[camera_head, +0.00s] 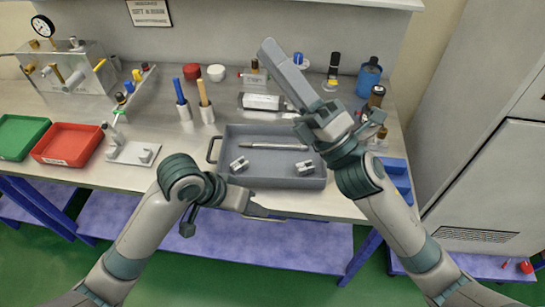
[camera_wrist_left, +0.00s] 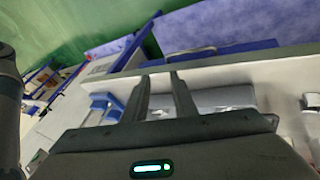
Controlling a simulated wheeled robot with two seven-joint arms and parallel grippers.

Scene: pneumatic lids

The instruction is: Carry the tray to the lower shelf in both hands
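The grey tray (camera_head: 262,130) lies on the workbench, holding a slim metal rod (camera_head: 276,146) and two small metal fittings (camera_head: 239,164) (camera_head: 304,167). Its left handle (camera_head: 211,150) shows; its right end is partly hidden by my right arm. My left gripper (camera_head: 264,214) is by the bench's front edge, below the tray, empty. In the left wrist view its fingers (camera_wrist_left: 160,77) stand apart. My right gripper (camera_head: 283,68) is raised over the bench's back right, pointing up and left; its finger gap cannot be made out. The purple lower shelf (camera_head: 290,248) runs under the bench.
Red (camera_head: 68,143) and green (camera_head: 22,136) bins stand left on the bench. A blue bin (camera_head: 395,172) is at the right. Pens, bottles and a gauge fixture line the back. A grey cabinet (camera_head: 490,180) stands right. The visible shelf middle looks clear.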

